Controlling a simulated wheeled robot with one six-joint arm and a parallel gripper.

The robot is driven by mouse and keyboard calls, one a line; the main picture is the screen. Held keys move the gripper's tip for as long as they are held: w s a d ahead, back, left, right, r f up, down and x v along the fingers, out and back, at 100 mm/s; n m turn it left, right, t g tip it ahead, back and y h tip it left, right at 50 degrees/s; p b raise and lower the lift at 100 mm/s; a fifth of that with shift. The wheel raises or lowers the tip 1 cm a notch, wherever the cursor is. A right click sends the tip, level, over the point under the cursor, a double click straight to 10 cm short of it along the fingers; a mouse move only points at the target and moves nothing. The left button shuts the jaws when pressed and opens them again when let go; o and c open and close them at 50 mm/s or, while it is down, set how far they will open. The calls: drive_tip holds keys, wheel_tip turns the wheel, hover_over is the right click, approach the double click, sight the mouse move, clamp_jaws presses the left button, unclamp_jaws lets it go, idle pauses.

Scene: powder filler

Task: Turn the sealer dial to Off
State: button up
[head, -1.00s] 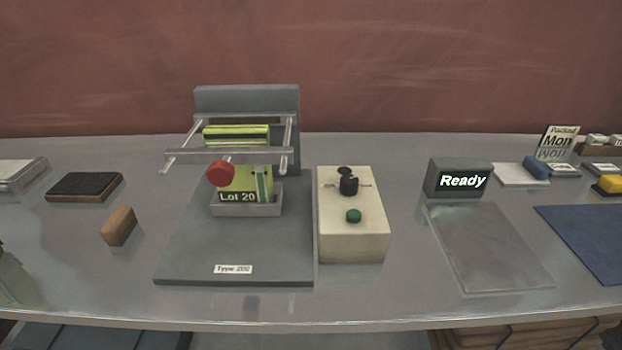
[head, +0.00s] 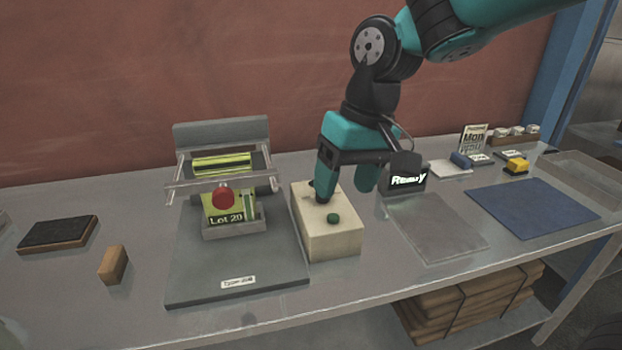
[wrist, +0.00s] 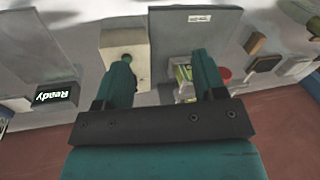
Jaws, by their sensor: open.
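The cream control box (head: 330,242) stands right of the grey sealer (head: 238,277) in the head view. It has a green button (head: 333,218) on its top. The black dial (head: 322,199) is behind it, largely hidden by one finger of my gripper, so its pointing direction cannot be told. My gripper (head: 343,195) is open over the box. One finger is at the dial and the other hangs by the box's right side; contact cannot be told. In the wrist view the open fingers (wrist: 162,60) show, one overlapping the box (wrist: 122,40); the dial is not visible.
The sealer carries a metal frame, a red knob (head: 223,198) and a green "Lot 20" pouch (head: 225,215). A "Ready" display (head: 408,180) stands close right of my gripper. A clear mat (head: 440,228) and blue mat (head: 532,211) lie further right. A wooden block (head: 113,264) is left.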

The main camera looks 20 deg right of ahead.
drive_tip(key=w+d+f+m+h+p, duration=0.15)
drive_tip(key=w+m+p, duration=0.25)
drive_tip(key=w, duration=0.8)
drive_tip(key=w+d+m+h+p, duration=0.1)
drive_tip(key=w+d+m+p, duration=0.3)
drive_tip(key=w, duration=0.7)
drive_tip(key=shift+m, duration=0.3)
drive_tip(key=f+p, duration=0.2)
drive_tip(key=f, duration=0.3)
drive_tip(key=a+f+p, duration=0.1)
drive_tip(key=f+p, duration=0.1)
drive_tip(key=f, duration=0.4)
drive_tip(key=f+p, duration=0.2)
drive_tip(key=f, duration=0.3)
drive_tip(key=shift+w+a+f, duration=0.1)
drive_tip(key=shift+a+f, duration=0.2)
drive_tip(key=shift+f, duration=0.05)
drive_tip(key=shift+c, duration=0.2)
drive_tip(key=c, duration=0.9)
